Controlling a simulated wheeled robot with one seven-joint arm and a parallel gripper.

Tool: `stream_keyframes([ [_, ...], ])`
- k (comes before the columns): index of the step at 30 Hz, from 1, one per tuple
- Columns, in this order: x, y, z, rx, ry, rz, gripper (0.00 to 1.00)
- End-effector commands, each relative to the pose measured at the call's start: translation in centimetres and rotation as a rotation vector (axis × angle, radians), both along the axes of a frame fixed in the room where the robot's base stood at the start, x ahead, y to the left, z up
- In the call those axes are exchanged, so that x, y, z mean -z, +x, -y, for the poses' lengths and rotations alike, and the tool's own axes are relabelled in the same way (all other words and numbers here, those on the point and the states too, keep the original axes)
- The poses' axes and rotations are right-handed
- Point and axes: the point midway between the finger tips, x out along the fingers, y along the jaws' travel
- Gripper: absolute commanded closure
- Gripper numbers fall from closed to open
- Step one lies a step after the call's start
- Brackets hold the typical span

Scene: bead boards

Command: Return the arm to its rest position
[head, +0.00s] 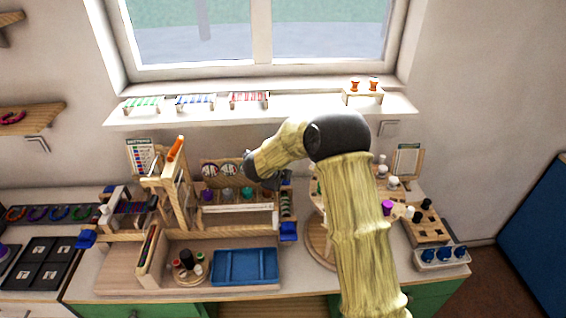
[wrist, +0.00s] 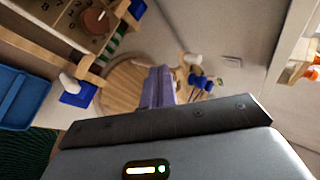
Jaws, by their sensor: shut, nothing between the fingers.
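My arm rises from the bottom of the head view to a dark elbow joint and bends left and down. My gripper (head: 265,182) hangs at its end above the back of the workbench, in front of a wooden rack (head: 236,216); its fingertips are hard to make out there. In the wrist view the gripper's fingers (wrist: 159,78) are together, with nothing between them. Behind them lies a round wooden board (wrist: 122,82). The arm hides part of the bench's right side.
A blue tray (head: 245,266) lies at the bench front. A wooden bead frame (head: 172,190) stands left. A pegged block (head: 428,228) and a white holder with blue pieces (head: 442,262) are at right. The window sill (head: 310,108) holds small racks.

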Motion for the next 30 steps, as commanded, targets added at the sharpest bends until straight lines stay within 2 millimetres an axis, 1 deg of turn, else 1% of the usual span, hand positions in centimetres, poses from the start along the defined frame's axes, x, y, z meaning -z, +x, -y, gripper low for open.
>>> stream_keyframes([
  [5,-0.3,0.1,0.6,-0.01,-0.008,0.003,1.0],
  [8,-1.4,0.0,0.6,-0.088,-0.038,0.01,1.0],
  [11,-3.2,-0.4,0.5,-0.244,-0.098,0.016,1.0],
  [13,-4.6,-1.2,0.3,-0.387,-0.159,0.01,1.0],
  [16,-6.1,-3.2,0.1,-0.605,-0.255,-0.021,1.0],
  [17,-6.4,-4.0,0.1,-0.668,-0.283,-0.034,1.0],
  [20,-7.1,-7.2,0.3,-0.876,-0.377,-0.095,1.0],
  [23,-7.2,-11.1,0.9,-1.076,-0.464,-0.176,1.0],
  [24,-7.1,-12.9,1.3,-1.155,-0.497,-0.215,1.0],
  [26,-6.9,-15.7,2.0,-1.27,-0.543,-0.276,1.0],
  [27,-6.7,-17.7,2.6,-1.345,-0.571,-0.321,1.0],
  [29,-6.4,-20.8,3.5,-1.457,-0.608,-0.392,1.0],
  [30,-6.2,-23.0,4.2,-1.529,-0.63,-0.443,1.0],
])
